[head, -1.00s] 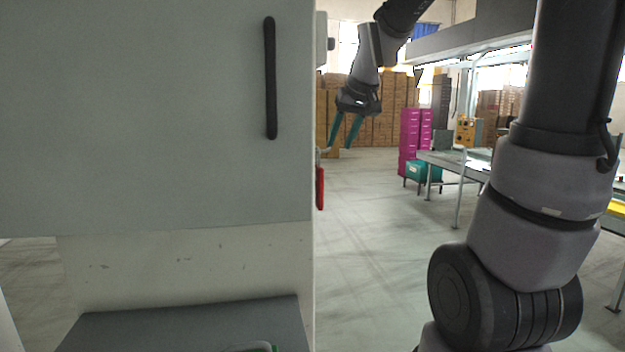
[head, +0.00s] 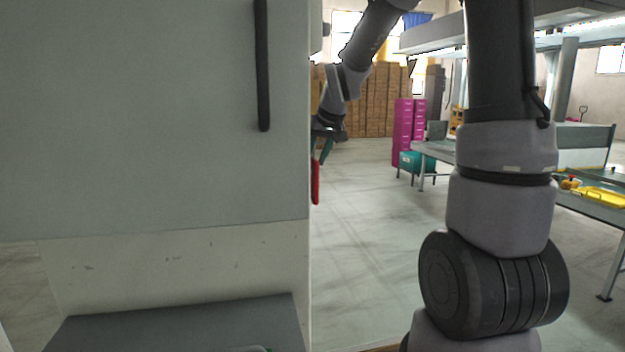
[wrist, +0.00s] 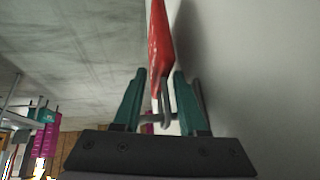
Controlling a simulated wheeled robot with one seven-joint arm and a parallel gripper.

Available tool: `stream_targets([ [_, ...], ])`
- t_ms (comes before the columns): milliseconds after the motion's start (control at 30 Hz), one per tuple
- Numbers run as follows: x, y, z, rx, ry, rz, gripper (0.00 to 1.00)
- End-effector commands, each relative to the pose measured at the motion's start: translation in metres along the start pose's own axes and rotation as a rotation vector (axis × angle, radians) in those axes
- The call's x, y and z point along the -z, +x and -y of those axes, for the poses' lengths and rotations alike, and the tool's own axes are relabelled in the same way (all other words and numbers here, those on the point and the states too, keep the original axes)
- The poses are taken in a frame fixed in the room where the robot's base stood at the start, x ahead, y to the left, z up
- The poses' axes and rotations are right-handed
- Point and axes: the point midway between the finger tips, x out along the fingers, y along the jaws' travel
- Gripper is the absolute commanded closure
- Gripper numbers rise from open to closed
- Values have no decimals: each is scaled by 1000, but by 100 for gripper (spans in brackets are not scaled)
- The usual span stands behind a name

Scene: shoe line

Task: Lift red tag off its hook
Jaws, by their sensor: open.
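The red tag (head: 315,184) hangs at the right side of the grey cabinet (head: 150,110) in the head view. In the wrist view the red tag (wrist: 159,42) runs from the top edge down to a grey metal loop (wrist: 163,98). A thin metal hook (wrist: 199,95) shows by the right finger, next to the cabinet's side wall. My gripper (wrist: 158,75) is open, with one green finger on each side of the loop and the tag's near end. In the head view my gripper (head: 322,145) is partly hidden by the cabinet edge.
The cabinet wall (wrist: 265,70) stands close on the right in the wrist view. A grey ledge (head: 185,322) juts out below the cabinet door. Magenta drawers (head: 403,133), a teal box (head: 411,161) and a workbench stand farther back. Open floor (head: 365,260) lies right of the cabinet.

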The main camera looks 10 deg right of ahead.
Motion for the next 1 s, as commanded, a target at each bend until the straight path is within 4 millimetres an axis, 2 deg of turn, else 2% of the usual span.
stream_targets([
  [133, 0, 13, 0, 0, 0, 0, 59],
  [367, 0, 14, 0, 0, 0, -1, 59],
  [467, 0, 14, 0, 0, 1, -1, 93],
  [500, 0, 14, 0, 0, 1, -1, 100],
  [1000, -1, 14, 0, 0, 1, 1, 100],
])
